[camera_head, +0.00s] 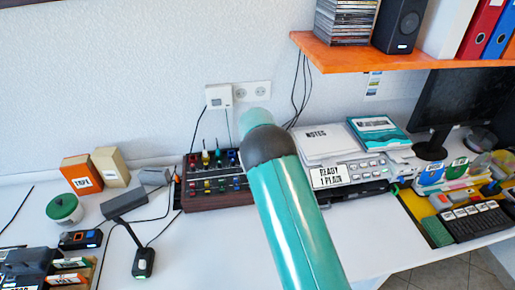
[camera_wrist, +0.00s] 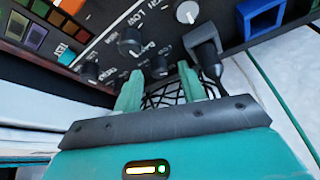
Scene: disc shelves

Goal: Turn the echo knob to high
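In the wrist view, my gripper (camera_wrist: 160,70) is open, its two teal fingers apart and pointing at a dark panel (camera_wrist: 105,50) with several black knobs. One black knob (camera_wrist: 159,66) shows at the gap between the fingertips; I cannot tell whether they touch it. Another black knob (camera_wrist: 130,42) is just above the left finger, and one more (camera_wrist: 90,72) is further left. HIGH and LOW are printed near the knobs; I cannot read which one is the echo knob. In the head view, my teal arm hides the gripper.
A white-faced knob (camera_wrist: 187,12) and a black plug-like part (camera_wrist: 206,55) are close to the right finger. In the head view, a wood-sided box with coloured knobs (camera_head: 218,200) stands left of my arm. A grey device (camera_head: 350,172) stands to the right; an orange shelf (camera_head: 400,54) hangs above.

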